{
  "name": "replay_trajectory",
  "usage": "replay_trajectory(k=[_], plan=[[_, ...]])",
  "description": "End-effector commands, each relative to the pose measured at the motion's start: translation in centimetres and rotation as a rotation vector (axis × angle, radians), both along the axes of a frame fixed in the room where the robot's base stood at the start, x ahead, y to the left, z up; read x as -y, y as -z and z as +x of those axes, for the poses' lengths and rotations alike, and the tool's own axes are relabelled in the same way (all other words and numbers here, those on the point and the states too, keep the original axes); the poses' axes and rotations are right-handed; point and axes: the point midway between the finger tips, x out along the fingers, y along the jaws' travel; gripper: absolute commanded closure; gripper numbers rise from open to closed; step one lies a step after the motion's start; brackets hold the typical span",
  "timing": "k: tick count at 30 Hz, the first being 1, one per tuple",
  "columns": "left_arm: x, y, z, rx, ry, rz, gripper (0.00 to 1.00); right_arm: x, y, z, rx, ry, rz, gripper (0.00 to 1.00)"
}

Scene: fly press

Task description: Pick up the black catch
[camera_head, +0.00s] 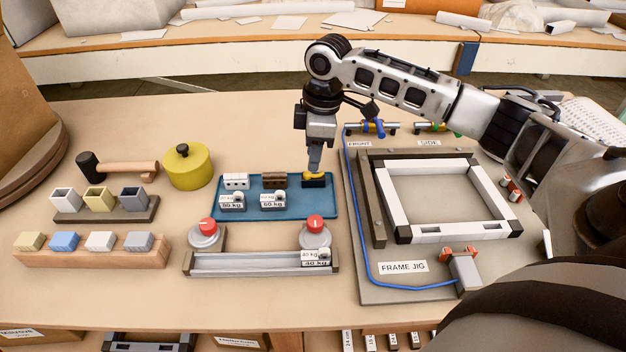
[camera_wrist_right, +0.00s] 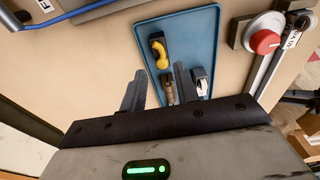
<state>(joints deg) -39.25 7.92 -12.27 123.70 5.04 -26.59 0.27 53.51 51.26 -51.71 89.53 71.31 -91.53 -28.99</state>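The black catch (camera_head: 314,183) is a small black block with a yellow part on top. It sits at the right end of the blue tray (camera_head: 330,208). In the right wrist view the black catch (camera_wrist_right: 160,60) lies just beyond my fingertips, near the tray's edge. My right gripper (camera_head: 314,170) points down directly above the catch in the head view and hides part of it. In the right wrist view my right gripper (camera_wrist_right: 158,82) is open, with nothing held between its fingers. Whether a finger touches the catch is unclear. My left gripper is not in view.
A brown catch (camera_head: 274,180) and a white catch (camera_head: 236,181) stand beside it on the tray, with weight-labelled pieces in front. A fixture with red buttons (camera_head: 315,223) is nearer. The frame jig (camera_head: 403,267) lies right; a yellow pot (camera_head: 188,167) stands left.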

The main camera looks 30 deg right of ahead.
Motion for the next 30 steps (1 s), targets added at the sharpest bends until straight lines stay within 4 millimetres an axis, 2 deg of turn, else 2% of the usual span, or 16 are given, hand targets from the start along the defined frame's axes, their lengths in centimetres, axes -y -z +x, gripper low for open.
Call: replay_trajectory(k=[4,12,21,24,25,30], plan=[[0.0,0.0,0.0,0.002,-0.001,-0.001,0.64,0.0,1.2,-0.2,-0.002,0.001,-0.001,0.69],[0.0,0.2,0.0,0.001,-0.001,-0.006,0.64,-0.1,5.0,-0.4,0.0,0.0,-0.001,0.69],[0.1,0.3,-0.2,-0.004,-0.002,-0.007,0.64,-0.1,5.4,-0.3,0.002,0.0,-0.001,0.69],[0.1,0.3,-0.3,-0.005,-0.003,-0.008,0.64,-0.1,5.4,-0.3,0.002,0.0,-0.001,0.97],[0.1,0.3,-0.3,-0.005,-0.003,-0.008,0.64,-0.1,5.4,-0.3,0.002,0.0,-0.001,1.0],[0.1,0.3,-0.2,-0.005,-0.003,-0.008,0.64,-0.1,5.3,-0.3,0.002,0.0,-0.001,1.0]])
